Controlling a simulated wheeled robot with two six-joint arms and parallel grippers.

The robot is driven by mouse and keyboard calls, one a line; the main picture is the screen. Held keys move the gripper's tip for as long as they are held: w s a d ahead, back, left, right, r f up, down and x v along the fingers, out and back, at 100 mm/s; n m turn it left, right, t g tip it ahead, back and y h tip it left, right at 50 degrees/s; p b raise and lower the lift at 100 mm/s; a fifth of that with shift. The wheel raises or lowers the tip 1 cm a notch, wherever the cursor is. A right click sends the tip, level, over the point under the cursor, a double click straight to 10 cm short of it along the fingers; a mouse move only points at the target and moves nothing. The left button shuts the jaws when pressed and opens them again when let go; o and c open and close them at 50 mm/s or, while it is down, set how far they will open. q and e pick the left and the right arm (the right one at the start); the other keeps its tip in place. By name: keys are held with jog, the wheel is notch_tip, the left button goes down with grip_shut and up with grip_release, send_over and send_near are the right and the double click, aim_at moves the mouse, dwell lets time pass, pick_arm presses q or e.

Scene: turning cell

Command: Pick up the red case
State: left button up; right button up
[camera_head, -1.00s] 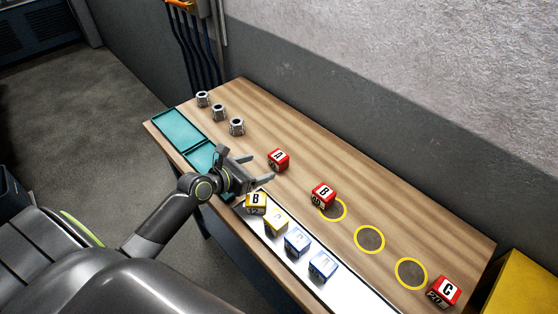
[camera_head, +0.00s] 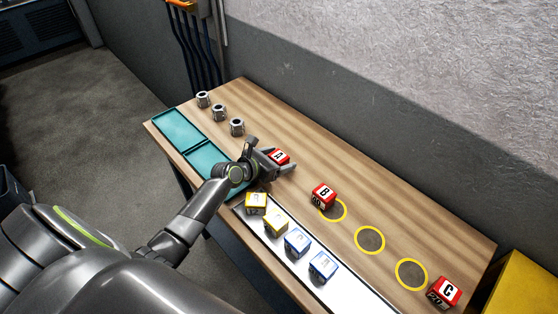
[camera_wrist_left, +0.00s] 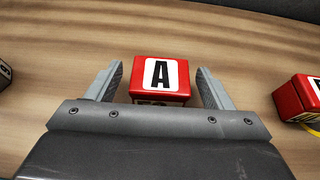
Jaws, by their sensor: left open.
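Three red cases stand on the wooden table. The case marked A (camera_head: 279,156) is partly hidden by my left gripper in the head view. In the left wrist view, case A (camera_wrist_left: 160,78) sits between the two open fingers of my left gripper (camera_wrist_left: 157,88), with a gap on each side. My left gripper (camera_head: 278,165) is open and empty around case A in the head view. The red case marked B (camera_head: 323,195) stands to its right, at the edge of a yellow ring. The red case marked C (camera_head: 444,292) is at the far right. My right gripper is out of view.
A metal tray (camera_head: 355,298) along the front edge bears yellow cases (camera_head: 256,203) and blue cases (camera_head: 297,242). A teal tray (camera_head: 180,129) and several metal nuts (camera_head: 219,112) are at the left. Yellow rings (camera_head: 370,240) mark the table at the right.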

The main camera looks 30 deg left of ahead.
pick_arm(q)
jog(key=c, duration=1.1)
jog(key=shift+c, duration=0.3)
jog(key=shift+r, duration=0.15)
